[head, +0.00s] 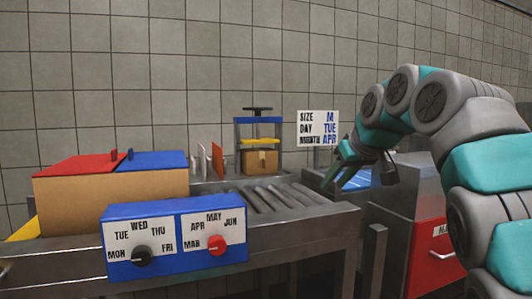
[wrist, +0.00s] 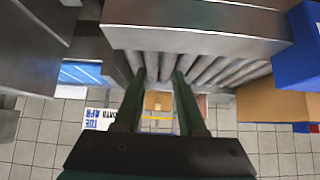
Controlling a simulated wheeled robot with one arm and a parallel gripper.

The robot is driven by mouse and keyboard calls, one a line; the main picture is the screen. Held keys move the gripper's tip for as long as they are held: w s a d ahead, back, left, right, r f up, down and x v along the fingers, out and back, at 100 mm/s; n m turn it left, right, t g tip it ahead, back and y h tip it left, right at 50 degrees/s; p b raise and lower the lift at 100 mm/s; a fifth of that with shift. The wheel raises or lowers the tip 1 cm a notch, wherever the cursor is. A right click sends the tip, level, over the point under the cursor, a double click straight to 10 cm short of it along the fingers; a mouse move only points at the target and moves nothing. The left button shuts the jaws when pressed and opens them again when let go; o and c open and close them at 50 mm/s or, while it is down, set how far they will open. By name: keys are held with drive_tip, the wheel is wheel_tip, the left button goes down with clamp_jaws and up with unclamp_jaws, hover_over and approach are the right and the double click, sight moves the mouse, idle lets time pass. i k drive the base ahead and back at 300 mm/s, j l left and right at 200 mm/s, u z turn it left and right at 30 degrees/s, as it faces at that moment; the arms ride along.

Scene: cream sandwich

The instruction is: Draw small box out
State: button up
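A small brown cardboard box (head: 257,162) sits in a press (head: 238,135) with a blue top bar, a yellow plate and a dark handle, at the back of the roller conveyor. The box also shows in the wrist view (wrist: 154,101), far off beyond the gap between my fingers.
A blue panel (head: 175,277) with black and red knobs stands at the front. A red-fronted cabinet (head: 432,250) stands right. The rollers (head: 275,198) are clear.

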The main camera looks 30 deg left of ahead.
sight(254, 161)
drive_tip(key=i+j, duration=0.2)
drive_tip(key=j, duration=0.15)
drive_tip(key=i+j, duration=0.2)
drive_tip(key=j, duration=0.15)
drive_tip(key=i+j, duration=0.2)
drive_tip(key=j, duration=0.15)
drive_tip(key=i+j, duration=0.2)
drive_tip(key=j, duration=0.2)
